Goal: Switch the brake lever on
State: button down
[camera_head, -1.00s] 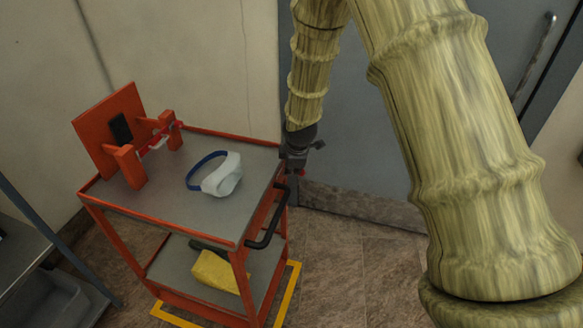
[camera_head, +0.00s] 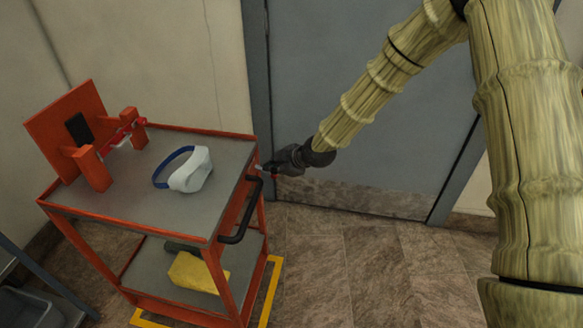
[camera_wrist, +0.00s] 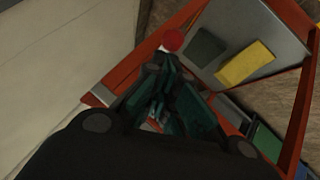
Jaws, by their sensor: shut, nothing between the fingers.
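My gripper (camera_head: 264,168) is at the far right corner of the orange cart, beside the upper shelf's edge. Its dark green fingers (camera_wrist: 163,72) are shut and empty in the wrist view. A round red knob (camera_wrist: 172,40) shows just beyond the fingertips, with a small pale part beside it; it looks like the brake lever's end. I cannot tell whether the fingers touch it. In the head view a small red spot (camera_head: 274,177) shows just below my gripper. The rest of the lever and its position are hidden or too small to tell.
The orange cart (camera_head: 212,241) has a black handle (camera_head: 237,235) at its right end. A grey door (camera_head: 350,90) stands behind; floor at right is clear.

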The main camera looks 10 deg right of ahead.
jog(key=shift+d+f+y+b, duration=0.1)
jog(key=shift+f+y+b, duration=0.25)
jog(key=shift+f, duration=0.2)
jog(key=shift+s+f, duration=0.1)
jog(key=shift+f, duration=0.1)
jog(key=shift+d+r, duration=0.1)
dwell(0.4)
